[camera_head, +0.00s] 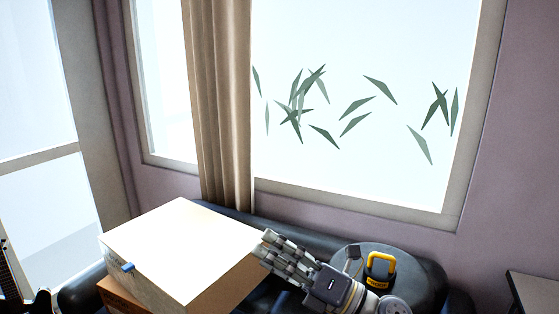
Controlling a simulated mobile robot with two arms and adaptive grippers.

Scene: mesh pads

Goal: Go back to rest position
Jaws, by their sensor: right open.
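My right gripper (273,256) reaches in from the lower right, its jointed grey fingers pointing up and left. It is open, with nothing seen in it. Its fingers overlap the right edge of a pale box (183,245) in the picture; I cannot tell whether they touch it. A dark, partly cut-off shape at the lower left edge seems to be my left gripper (38,302). Too little of it shows to tell its state.
The pale box sits on a brown box (118,296); a small blue item (127,267) shows at its edge. A yellow and black object (381,268) stands behind my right gripper. A curtain (222,105) hangs by the window.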

